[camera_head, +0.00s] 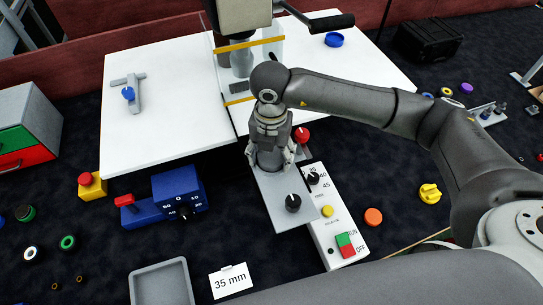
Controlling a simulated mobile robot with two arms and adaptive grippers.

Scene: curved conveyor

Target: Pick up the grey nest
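My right gripper (271,158) points down at the far end of a flat grey plate (268,200) with a black knob. Its fingers show apart on either side; whether they grip something between them is hidden by the gripper's own body. Which thing is the grey nest is not clear. A shallow grey tray (162,295) lies at the bottom left, well away from the gripper. A grey T-shaped fixture (139,97) with a blue knob lies on the white table. My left gripper is not in view.
A white control panel (325,222) with knobs and a green-red switch stands right of the plate. A blue dial box (178,190) and a yellow red-button box (92,186) stand left. A machine with a black lever (318,22) rises behind. The white table (170,85) is mostly clear.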

